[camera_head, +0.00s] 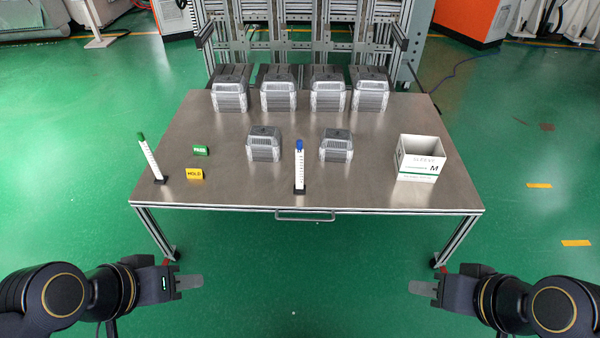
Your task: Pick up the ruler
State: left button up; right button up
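My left gripper (195,282) is in front of the table at lower left, apart from both. My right gripper (418,288) is in front of the table at lower right. Nothing shows in either gripper; the finger gaps cannot be made out.
A green sign (201,151) and yellow sign (195,174) stand at left, a white box (416,165) at right. A handle (305,219) juts from the front edge.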

aim_at(299, 188)
jog(key=i+j+z, duration=0.2)
jog(key=i+j, duration=0.25)
jog(key=i+j+z, duration=0.1)
jog(key=j, duration=0.3)
jog(key=i+j+z, duration=0.1)
jog(key=i+j, duration=0.35)
jog(key=j, duration=0.25)
jog(key=i+j+z, duration=0.25)
jog(key=j, duration=0.45)
jog(key=i+j+z, duration=0.1)
jog(key=i+j, duration=0.15)
jog(key=j, duration=0.1)
